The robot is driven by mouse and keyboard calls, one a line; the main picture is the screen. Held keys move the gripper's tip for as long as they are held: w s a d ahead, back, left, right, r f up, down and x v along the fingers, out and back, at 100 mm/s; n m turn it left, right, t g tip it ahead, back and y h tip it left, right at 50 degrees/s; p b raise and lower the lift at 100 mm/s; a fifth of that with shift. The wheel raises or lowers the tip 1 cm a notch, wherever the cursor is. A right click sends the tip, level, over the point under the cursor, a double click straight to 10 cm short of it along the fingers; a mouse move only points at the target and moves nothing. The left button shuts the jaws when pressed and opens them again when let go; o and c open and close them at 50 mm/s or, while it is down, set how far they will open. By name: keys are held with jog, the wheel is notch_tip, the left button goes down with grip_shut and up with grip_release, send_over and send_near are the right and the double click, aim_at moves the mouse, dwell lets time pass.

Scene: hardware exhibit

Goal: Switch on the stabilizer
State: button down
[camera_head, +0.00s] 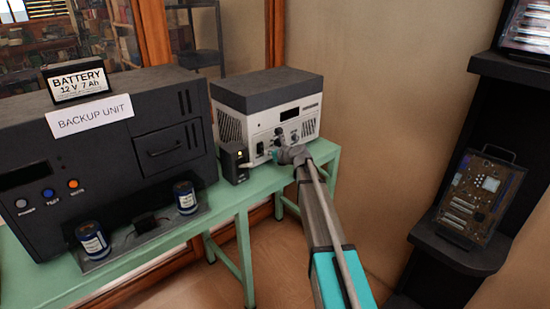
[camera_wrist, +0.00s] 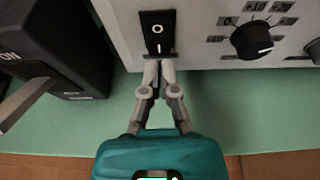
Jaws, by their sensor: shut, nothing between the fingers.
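The stabilizer is most likely the white box with a dark grey top (camera_head: 262,95) on the green table. A black rocker switch (camera_wrist: 157,31) marked O and I is on its front panel, right at my fingertips in the wrist view. My gripper (camera_wrist: 158,66) is shut and empty, its tips at the switch's lower end; whether they touch it I cannot tell. In the head view my gripper (camera_head: 280,156) reaches the lower front of the white box and hides part of it. A black knob (camera_wrist: 251,41) with a number scale is right of the switch.
A small black box (camera_head: 233,163) with a lever (camera_wrist: 22,103) stands close on the left. The large black backup unit (camera_head: 110,140), with a battery (camera_head: 76,80) on top, fills the table's left side. A black shelf (camera_head: 465,200) with a circuit board (camera_head: 478,195) stands at right.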

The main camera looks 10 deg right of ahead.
aim_at(261, 149)
jog(key=shift+x, duration=1.1)
jog(key=shift+w+a+f, duration=0.1)
jog(key=shift+w+f+b, duration=0.1)
jog(key=shift+w+b, duration=0.05)
jog(key=shift+b, duration=0.25)
jog(key=shift+r, duration=0.2)
jog(key=shift+r+p, duration=0.65)
jog(key=shift+p, duration=0.2)
